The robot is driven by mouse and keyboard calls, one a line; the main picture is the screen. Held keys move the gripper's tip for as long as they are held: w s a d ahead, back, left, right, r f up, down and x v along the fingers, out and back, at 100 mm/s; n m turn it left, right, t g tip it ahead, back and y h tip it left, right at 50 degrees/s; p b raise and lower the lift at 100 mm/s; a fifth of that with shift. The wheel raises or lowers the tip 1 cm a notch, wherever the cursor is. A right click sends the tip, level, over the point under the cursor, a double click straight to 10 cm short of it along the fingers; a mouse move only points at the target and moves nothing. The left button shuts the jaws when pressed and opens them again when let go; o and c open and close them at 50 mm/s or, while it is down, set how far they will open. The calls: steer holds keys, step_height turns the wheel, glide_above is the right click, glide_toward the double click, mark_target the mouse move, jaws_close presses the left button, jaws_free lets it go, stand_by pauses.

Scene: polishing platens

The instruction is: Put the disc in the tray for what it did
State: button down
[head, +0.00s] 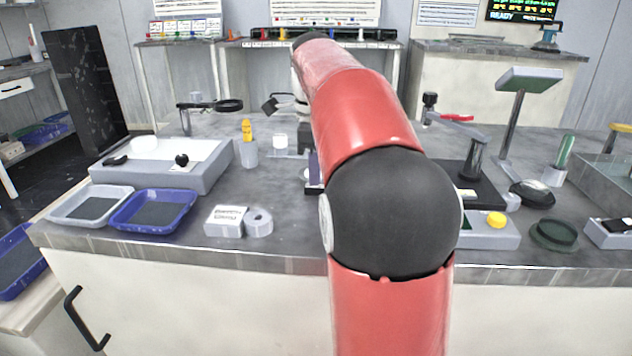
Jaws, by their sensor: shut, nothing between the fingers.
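A dark green round dish or disc (555,235) lies at the right. I cannot tell which is the task's disc. My red arm rises through the middle and bends over the bench. My gripper is hidden behind it.
A grey block with a rounded end (238,221) lies right of the trays. At the right are a box with a yellow button (496,220), a slanted panel stand (528,80) and a black round piece (533,194).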

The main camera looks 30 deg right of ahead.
steer(key=shift+f, duration=0.3)
step_height(320, 180, up, 6)
steer(key=p, duration=0.6)
steer(key=shift+r, duration=0.1)
steer(key=shift+s, duration=0.1)
stand_by(0.4)
